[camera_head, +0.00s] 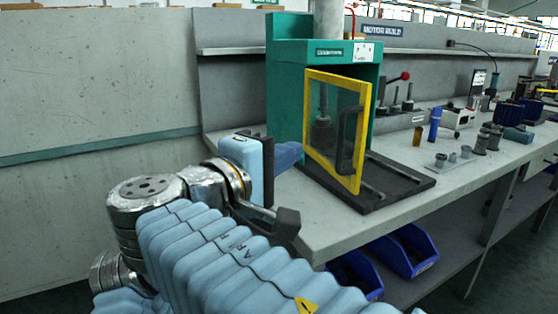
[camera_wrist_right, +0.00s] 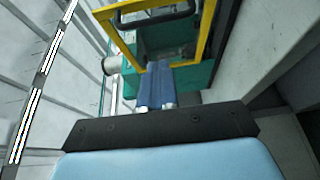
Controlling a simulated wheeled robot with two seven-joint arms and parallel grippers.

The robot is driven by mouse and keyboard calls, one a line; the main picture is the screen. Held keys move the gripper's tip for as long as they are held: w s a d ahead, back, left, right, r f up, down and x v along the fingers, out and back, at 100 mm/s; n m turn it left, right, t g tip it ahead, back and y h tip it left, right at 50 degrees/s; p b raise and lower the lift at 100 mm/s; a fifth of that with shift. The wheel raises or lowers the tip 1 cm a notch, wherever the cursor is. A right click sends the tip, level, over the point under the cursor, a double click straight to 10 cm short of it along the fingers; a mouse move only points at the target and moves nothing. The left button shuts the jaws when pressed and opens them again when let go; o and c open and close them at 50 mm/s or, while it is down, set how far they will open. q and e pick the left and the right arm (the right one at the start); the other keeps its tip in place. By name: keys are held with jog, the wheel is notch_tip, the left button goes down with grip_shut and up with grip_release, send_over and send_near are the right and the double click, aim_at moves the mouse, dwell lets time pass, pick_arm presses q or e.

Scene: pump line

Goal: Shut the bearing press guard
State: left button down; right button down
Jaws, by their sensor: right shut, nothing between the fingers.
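The bearing press (camera_head: 290,85) is a teal housing on the bench. Its guard (camera_head: 312,76) is a clear panel in a yellow frame, swung out from the front at an angle, so it stands open. A black handle (camera_head: 350,140) is on the guard's right side. My right gripper (camera_head: 297,153) is shut and empty, just left of the guard in the head view, its blue fingers pointing at the press. In the right wrist view the shut fingers (camera_wrist_right: 156,72) lie below the yellow frame (camera_wrist_right: 206,35) and the handle (camera_wrist_right: 155,14). Contact is not clear. My left gripper is not in view.
A black base plate (camera_head: 400,182) lies under the press on the grey bench (camera_head: 325,225). Several small parts and a blue cylinder (camera_head: 435,124) stand to the right. Blue bins (camera_head: 405,250) sit below the bench. A grey wall panel (camera_head: 95,80) fills the left.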

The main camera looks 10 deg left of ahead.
jog(key=w+d, duration=0.3)
jog(key=d, duration=0.2)
jog(key=shift+w+d, duration=0.15)
jog(key=shift+w, duration=0.1)
